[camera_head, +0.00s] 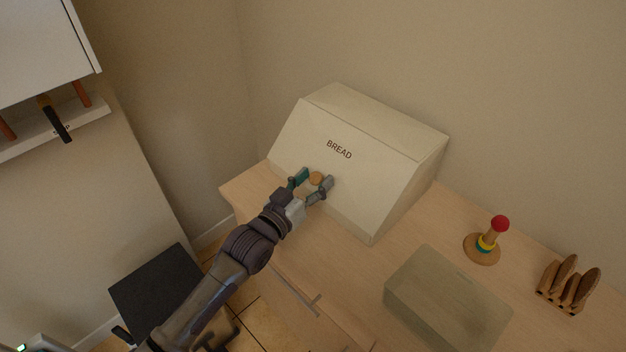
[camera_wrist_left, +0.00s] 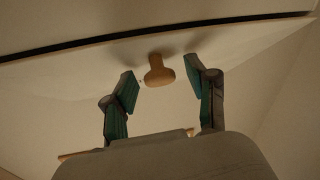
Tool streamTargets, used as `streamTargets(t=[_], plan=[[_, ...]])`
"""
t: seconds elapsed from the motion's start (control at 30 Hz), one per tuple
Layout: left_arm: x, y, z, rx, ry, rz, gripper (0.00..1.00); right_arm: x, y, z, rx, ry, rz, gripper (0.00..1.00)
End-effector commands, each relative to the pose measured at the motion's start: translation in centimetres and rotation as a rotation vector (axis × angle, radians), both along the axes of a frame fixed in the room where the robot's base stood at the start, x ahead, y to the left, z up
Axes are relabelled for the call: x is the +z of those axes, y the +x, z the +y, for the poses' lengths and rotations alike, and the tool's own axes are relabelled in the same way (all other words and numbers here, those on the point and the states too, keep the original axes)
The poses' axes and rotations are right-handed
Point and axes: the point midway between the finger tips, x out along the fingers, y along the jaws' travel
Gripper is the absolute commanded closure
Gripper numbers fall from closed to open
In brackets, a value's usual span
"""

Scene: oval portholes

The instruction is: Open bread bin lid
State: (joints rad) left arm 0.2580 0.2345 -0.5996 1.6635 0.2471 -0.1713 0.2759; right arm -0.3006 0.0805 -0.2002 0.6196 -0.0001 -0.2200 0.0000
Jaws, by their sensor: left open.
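A cream bread bin (camera_head: 356,148) with "BREAD" on its sloped lid (camera_head: 318,141) stands on the wooden counter against the wall. The lid is closed in the head view. A round wooden knob (camera_head: 316,178) sits low on the lid. My left gripper (camera_head: 315,180) is open with its fingers on either side of the knob. In the left wrist view the knob (camera_wrist_left: 159,70) lies between and slightly beyond the two fingertips (camera_wrist_left: 160,82), with gaps on both sides. My right gripper is not in view.
On the wooden counter (camera_head: 289,243), a greenish translucent box (camera_head: 447,298) stands to the right of the bin. Farther right are a stacking toy with a red ball (camera_head: 499,224) and a wooden rack (camera_head: 567,286). A wall cabinet (camera_head: 40,45) hangs at upper left.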

Motion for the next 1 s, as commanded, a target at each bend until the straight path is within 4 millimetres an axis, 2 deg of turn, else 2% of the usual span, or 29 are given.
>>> streamTargets(t=[0.17, 0.5, 0.83, 1.0], plan=[[0.0, 0.0, 0.0, 0.000, 0.000, 0.000, 0.43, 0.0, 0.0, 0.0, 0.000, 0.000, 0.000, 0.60], [0.0, 0.0, 0.0, 0.000, 0.001, 0.001, 0.99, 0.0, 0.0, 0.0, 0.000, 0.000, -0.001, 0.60], [0.1, 0.0, 0.1, 0.000, 0.002, 0.003, 1.00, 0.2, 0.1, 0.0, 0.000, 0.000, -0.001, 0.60], [0.9, -0.1, 0.2, 0.000, 0.023, 0.024, 1.00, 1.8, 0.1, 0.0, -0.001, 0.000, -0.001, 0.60]])
